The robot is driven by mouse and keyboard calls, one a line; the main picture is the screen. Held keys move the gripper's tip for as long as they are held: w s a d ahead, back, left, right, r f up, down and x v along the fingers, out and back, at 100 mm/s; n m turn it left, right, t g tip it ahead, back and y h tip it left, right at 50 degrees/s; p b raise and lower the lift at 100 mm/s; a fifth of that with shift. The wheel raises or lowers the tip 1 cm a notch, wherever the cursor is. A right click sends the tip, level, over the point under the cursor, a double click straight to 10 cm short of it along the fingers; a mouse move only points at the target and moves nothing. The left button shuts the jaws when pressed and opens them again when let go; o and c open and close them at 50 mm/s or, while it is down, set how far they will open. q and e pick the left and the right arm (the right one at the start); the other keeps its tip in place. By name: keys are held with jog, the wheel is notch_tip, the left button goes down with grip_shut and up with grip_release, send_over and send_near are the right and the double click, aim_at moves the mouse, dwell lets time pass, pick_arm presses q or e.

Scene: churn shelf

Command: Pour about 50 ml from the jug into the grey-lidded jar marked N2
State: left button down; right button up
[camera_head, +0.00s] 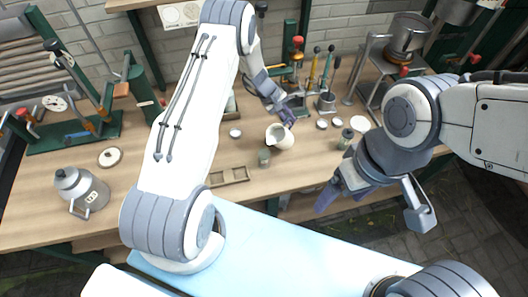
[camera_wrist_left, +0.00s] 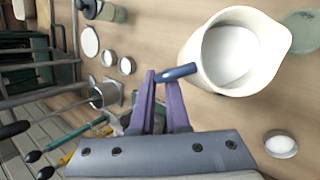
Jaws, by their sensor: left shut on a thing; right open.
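The jug (camera_head: 281,138) is cream-coloured with a wide mouth and whitish inside. In the left wrist view the jug (camera_wrist_left: 208,75) shows its spout toward the right. My left gripper (camera_head: 288,120) is shut on its blue handle (camera_wrist_left: 178,73); the fingers (camera_wrist_left: 161,82) show in the wrist view. A small greenish glass jar (camera_head: 264,158) stands just below and left of the jug; a jar (camera_wrist_left: 303,30) also shows beside the spout. Another jar (camera_head: 346,138) stands to the right. I cannot read any N2 mark. My right gripper (camera_head: 372,200) is open and empty at the table's front edge.
Several small pale discs lie around, one left of the jug (camera_head: 235,132). A wooden tray (camera_head: 228,177) lies in front. A metal churn (camera_head: 82,190) stands far left. A tool holder (camera_head: 326,102) and a stand with a pot (camera_head: 408,34) are behind.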

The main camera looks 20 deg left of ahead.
pick_arm(q)
jog(key=s+r+t+b, duration=0.1)
jog(key=b, duration=0.1)
jog(key=s+a+r+t+h+b, duration=0.1)
jog(key=b, duration=0.2)
jog(key=shift+r, duration=0.15)
jog(key=shift+s+r+m+b, duration=0.15)
jog(key=shift+r+m+b, duration=0.1)
jog(key=shift+m+b, duration=0.1)
jog(key=shift+s+r+t+h+b, duration=0.3)
jog(key=shift+r+t+b, duration=0.2)
jog(key=shift+b, duration=0.3)
jog(key=shift+a+r+b, duration=0.1)
jog(key=shift+r+b, duration=0.05)
jog(key=shift+b, duration=0.4)
jog(key=shift+s+r+t, duration=0.1)
jog(key=shift+r+t, duration=0.05)
jog(key=shift+t, duration=0.15)
jog(key=shift+s+a+r+h+b, duration=0.15)
jog(key=shift+r+h+b, duration=0.15)
jog(key=shift+b, duration=0.3)
jog(key=shift+m+t+b, duration=0.25)
jog(key=shift+t+b, duration=0.15)
jog(key=shift+b, duration=0.2)
jog(key=shift+s+f+h+b, duration=0.1)
jog(key=shift+h+b, duration=0.2)
jog(key=shift+b, duration=0.2)
jog(key=shift+s+t+b, duration=0.15)
jog(key=shift+t+b, duration=0.25)
jog(key=shift+t, duration=0.1)
